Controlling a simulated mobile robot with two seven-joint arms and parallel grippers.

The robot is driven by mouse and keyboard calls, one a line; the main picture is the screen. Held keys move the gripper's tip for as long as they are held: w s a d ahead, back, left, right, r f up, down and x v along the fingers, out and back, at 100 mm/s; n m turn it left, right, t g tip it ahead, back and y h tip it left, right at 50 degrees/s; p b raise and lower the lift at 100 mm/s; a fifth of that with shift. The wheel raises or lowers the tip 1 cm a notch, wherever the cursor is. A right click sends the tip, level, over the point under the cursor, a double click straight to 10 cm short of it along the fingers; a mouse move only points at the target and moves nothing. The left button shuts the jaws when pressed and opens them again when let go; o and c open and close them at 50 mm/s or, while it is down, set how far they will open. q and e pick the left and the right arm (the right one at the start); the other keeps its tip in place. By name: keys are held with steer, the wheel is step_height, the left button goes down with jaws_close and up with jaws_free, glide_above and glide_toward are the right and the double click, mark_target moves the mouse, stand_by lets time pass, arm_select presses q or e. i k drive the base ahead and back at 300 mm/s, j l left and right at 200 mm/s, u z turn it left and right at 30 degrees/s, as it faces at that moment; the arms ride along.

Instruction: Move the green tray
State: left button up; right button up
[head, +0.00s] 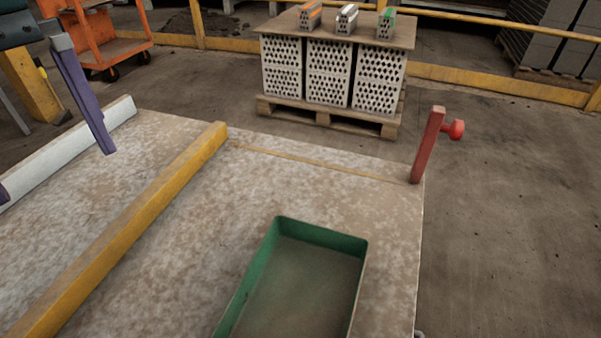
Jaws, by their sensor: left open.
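The green tray (322,235) lies on the worn table (190,240) at its near right part. It is rectangular and open at the top, and I see nothing in it. Its near end is cut off by the bottom edge of the head view. My left gripper (55,172) is at the far left, over the white bar side of the table. Its purple fingers are wide apart with nothing between them, and it is well away from the tray. My right gripper is not in view.
A yellow bar (130,230) crosses the table between my left gripper and the tray. A white bar (70,150) lies farther left. A red post with a knob (428,145) stands at the far right corner. Beyond are a pallet of hollow bricks (328,72) and an orange cart (92,38).

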mark_target(303, 279)
steer(key=k+l+z, duration=0.1)
steer(key=z, duration=0.25)
steer(key=k+l+z, duration=0.1)
steer(key=z, duration=0.3)
steer(key=k+l+z, duration=0.15)
steer(key=z, duration=0.2)
